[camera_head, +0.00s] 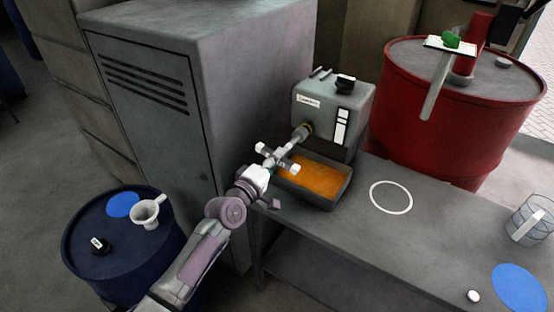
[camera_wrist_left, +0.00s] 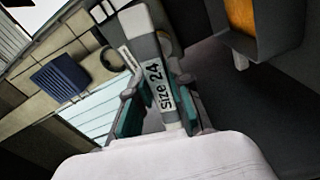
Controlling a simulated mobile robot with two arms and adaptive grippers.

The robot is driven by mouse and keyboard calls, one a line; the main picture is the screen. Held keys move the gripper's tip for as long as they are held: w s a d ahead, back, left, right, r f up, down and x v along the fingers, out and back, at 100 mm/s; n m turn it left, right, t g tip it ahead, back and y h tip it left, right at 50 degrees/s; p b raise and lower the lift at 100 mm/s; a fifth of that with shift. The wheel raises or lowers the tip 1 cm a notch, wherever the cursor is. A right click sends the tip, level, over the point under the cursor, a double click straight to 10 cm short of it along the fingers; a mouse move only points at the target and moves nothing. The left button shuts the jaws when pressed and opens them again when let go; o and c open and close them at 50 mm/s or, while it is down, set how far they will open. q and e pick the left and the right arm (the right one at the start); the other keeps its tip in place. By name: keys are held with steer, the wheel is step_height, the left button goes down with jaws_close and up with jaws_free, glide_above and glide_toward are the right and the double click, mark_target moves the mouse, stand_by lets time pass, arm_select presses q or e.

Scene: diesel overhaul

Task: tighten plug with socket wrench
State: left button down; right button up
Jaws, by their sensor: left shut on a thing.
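My left gripper (camera_head: 278,159) is shut on the socket wrench (camera_head: 293,143), beside the front of the grey engine box (camera_head: 326,125). In the left wrist view, the grey wrench (camera_wrist_left: 157,80), labelled "Size 24", lies between the teal pads of the gripper (camera_wrist_left: 158,110). The far end of the wrench is at a brassy round fitting (camera_head: 307,129) on the box's lower left face. The plug itself is hidden there, and I cannot tell whether the socket is fully seated on it. My right gripper is not in view.
A tray of orange liquid (camera_head: 318,172) sits on the bench just below the wrench. A white ring (camera_head: 391,197) and a clear jug (camera_head: 530,222) are to the right. A tall grey cabinet (camera_head: 160,110) stands close left. A blue drum (camera_head: 115,260) holds a funnel (camera_head: 146,213).

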arm_select(q)
steer(key=n, duration=0.4)
steer(key=shift+r+n+p, duration=0.25)
steer(key=shift+n+p, duration=0.1)
steer(key=shift+n, duration=0.05)
steer(key=n, duration=0.2)
steer(key=shift+r+n+p, duration=0.1)
steer(key=shift+n+p, duration=0.2)
steer(key=shift+p, duration=0.05)
steer(key=n+p, duration=0.1)
steer(key=n, duration=0.3)
steer(key=shift+r+n+p, duration=0.1)
steer(key=shift+n+p, duration=0.2)
steer(key=shift+p, duration=0.1)
steer(key=shift+n, duration=0.8)
steer(key=shift+f+n, duration=0.25)
steer(key=shift+n, duration=0.15)
steer(key=shift+f, duration=0.15)
steer(key=shift+w, duration=0.1)
